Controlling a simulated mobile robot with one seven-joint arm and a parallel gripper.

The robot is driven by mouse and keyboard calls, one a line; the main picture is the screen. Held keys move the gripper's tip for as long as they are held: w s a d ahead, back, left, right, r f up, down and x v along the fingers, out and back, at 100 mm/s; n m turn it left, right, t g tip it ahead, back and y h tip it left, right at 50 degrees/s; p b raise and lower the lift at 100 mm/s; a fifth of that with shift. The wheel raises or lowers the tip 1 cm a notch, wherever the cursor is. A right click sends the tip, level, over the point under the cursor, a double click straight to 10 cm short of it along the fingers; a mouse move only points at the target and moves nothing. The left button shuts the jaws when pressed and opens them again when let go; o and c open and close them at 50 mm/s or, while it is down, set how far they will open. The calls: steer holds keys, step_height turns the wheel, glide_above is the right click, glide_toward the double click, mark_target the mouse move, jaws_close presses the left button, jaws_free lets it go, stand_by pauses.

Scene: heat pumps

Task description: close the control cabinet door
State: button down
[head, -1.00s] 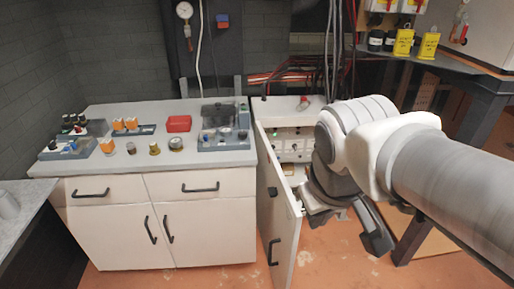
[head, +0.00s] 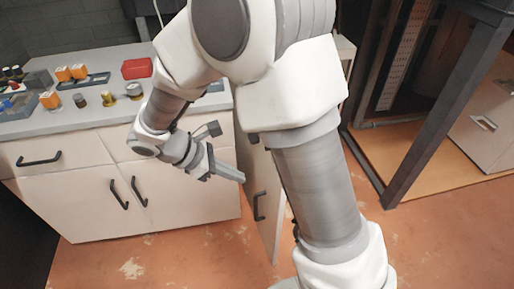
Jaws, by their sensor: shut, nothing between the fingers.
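The control cabinet door (head: 263,195) is a pale panel with a dark handle (head: 259,205) on its left-hand face. It stands open, swung out toward me, and my arm covers its right part and upper edge. My gripper (head: 241,178) is shut and empty. It is in front of the drawer unit, at the left side of the door, with its tip pointing right toward the door's face above the handle. I cannot tell whether it touches the door. The cabinet's inside is hidden behind my arm.
The white drawer unit (head: 85,190) stands left of the door, with a red box (head: 137,68) and several small parts on top. A dark metal frame (head: 425,130) stands at the right over a wooden board (head: 430,187). The orange floor (head: 180,255) in front is clear.

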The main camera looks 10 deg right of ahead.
steer(key=w+d+f+n+b, duration=0.1)
steer(key=d+f+b, duration=0.3)
steer(key=d+f, duration=0.5)
steer(key=shift+w+d+f+n+h, duration=0.25)
steer(key=shift+w+f+n+h, duration=0.05)
steer(key=shift+w+f, duration=0.45)
steer(key=shift+w, duration=0.1)
